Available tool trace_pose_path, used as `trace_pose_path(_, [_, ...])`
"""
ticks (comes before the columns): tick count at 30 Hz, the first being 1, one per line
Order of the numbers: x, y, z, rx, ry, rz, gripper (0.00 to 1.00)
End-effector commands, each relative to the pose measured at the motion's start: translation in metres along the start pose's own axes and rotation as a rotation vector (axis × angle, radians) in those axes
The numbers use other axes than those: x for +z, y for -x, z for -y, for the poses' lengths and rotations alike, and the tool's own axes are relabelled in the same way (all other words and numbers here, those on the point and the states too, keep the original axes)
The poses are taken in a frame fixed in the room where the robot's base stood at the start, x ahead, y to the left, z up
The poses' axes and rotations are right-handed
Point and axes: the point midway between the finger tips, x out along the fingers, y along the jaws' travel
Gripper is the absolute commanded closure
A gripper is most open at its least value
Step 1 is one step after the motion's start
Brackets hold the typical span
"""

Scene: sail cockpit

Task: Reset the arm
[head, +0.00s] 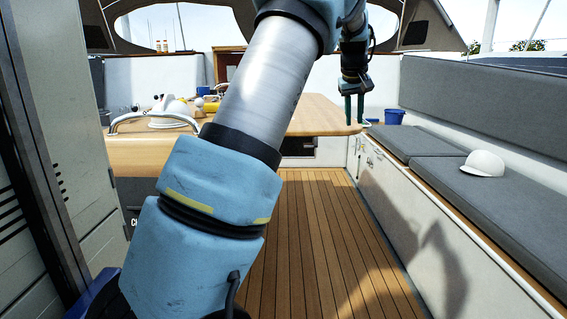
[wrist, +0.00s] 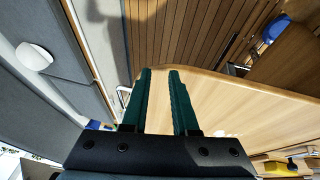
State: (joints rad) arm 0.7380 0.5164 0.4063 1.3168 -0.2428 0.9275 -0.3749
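My gripper (head: 354,108) hangs at the end of my raised arm, pointing down near the right end of the wooden table (head: 318,112) in the head view. In the wrist view my gripper (wrist: 158,72) shows two dark green fingers with a gap between them. It is open, and nothing is between the fingers. The table edge (wrist: 215,85) lies below and beyond the fingertips in the wrist view. My arm crosses the middle of the head view and hides part of the table.
A grey bench at the right carries a white cap (head: 483,163). A blue bucket (head: 394,117) stands behind the table's right end. Yellow and white items (head: 211,106) sit on the table at left. The plank floor (head: 310,240) is clear. A grey cabinet (head: 60,120) stands close at left.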

Motion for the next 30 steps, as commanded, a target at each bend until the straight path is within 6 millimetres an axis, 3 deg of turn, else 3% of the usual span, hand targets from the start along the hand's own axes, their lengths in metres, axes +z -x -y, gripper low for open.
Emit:
trace_pose_path(8, [0.009,0.004,0.044,-0.022,0.012,0.027,0.73])
trace_pose_path(17, [0.045,0.015,0.124,-0.062,0.011,0.081,0.73])
trace_pose_path(20, [0.074,0.026,0.161,-0.08,0.001,0.111,0.73])
trace_pose_path(24, [0.134,0.046,0.215,-0.106,-0.038,0.158,0.73])
trace_pose_path(30, [0.225,0.074,0.266,-0.134,-0.112,0.217,0.73])
